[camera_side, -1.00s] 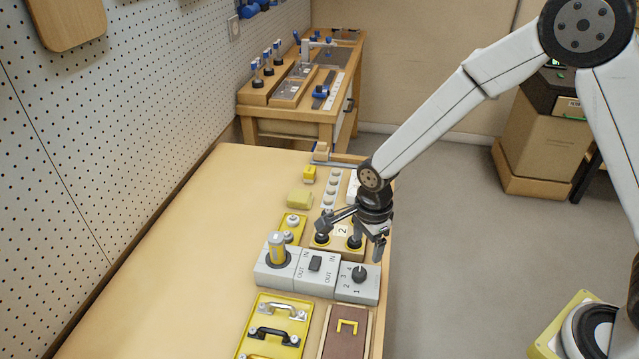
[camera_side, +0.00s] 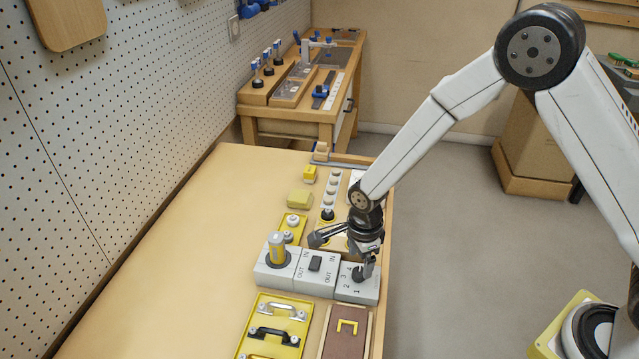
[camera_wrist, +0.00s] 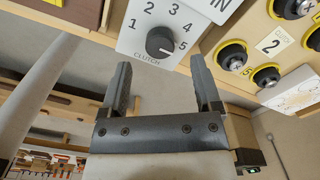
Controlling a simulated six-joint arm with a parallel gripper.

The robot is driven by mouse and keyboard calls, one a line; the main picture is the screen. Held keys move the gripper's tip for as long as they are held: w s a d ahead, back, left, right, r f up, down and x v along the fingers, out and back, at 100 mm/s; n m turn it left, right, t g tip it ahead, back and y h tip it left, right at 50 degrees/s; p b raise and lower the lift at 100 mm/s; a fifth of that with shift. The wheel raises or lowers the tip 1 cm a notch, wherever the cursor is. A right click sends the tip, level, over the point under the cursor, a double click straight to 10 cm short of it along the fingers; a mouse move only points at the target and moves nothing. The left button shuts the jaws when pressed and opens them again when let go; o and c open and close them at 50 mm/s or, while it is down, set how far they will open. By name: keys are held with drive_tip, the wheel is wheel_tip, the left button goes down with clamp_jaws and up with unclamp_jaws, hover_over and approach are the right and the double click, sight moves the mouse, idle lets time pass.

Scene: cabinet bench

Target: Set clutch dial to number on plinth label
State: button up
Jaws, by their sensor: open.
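The clutch dial (camera_wrist: 160,41) is a round black knob on a pale grey panel (camera_wrist: 136,30) marked 1 to 5, with CLUTCH printed below. A pale mark on the knob seems to lie towards the 5; it is small. The plinth label (camera_wrist: 270,45) reads 2, among black buttons with yellow rings. My gripper (camera_wrist: 160,60) is open and empty. In the wrist view the knob shows beyond and between its fingertips; contact is not visible.
A yellow handle board (camera_side: 262,316) and a brown panel (camera_side: 336,343) lie in front. The bench's left side (camera_side: 190,270) is clear.

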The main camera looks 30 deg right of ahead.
sight(359, 272)
drive_tip(key=shift+f, duration=2)
clamp_jaws()
